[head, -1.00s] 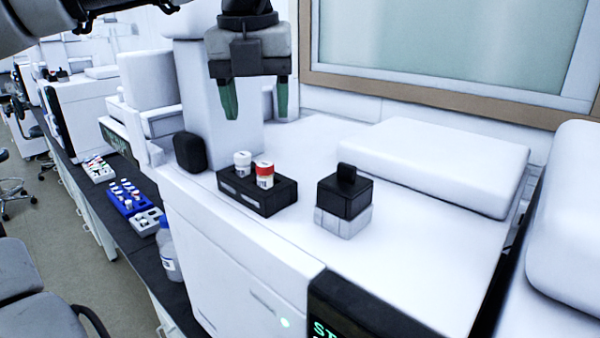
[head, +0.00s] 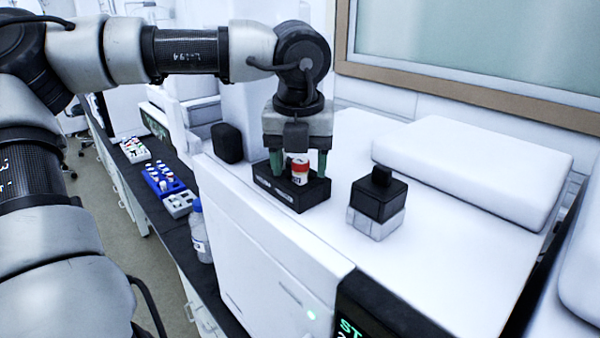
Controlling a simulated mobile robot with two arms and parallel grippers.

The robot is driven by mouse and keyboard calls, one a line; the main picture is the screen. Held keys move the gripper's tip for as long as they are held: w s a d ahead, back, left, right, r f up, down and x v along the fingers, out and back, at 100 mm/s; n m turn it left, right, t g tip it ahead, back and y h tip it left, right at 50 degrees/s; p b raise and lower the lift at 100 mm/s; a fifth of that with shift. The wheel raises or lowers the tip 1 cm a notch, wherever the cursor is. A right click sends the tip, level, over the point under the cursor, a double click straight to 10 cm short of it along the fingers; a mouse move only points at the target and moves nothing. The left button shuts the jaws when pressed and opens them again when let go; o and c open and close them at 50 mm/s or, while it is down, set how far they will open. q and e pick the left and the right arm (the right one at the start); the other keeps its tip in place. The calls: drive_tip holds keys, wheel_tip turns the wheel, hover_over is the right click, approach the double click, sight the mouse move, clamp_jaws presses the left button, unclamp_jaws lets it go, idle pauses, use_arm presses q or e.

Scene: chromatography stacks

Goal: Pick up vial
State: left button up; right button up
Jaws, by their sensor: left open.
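A vial with a red and white cap (head: 300,168) stands upright in a small black rack (head: 313,197) on top of the white instrument. My left gripper (head: 299,174) is over the rack, pointing down, with its green fingers apart. One finger shows on each side of the vials' area, and the red-capped vial shows between them. I cannot tell whether a finger touches it. A second vial, white-capped in the earlier view, is now hidden behind the gripper. My right gripper is not in view.
A black-topped block with a clear base (head: 376,222) stands right of the rack. A black rounded block (head: 227,143) is to its left. A long white raised cover (head: 470,170) lies behind. A blue vial rack (head: 160,180) and a bottle (head: 200,235) are on the lower bench.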

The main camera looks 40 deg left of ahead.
use_arm(q)
drive_tip(key=shift+d, duration=0.1)
drive_tip(key=c, duration=1)
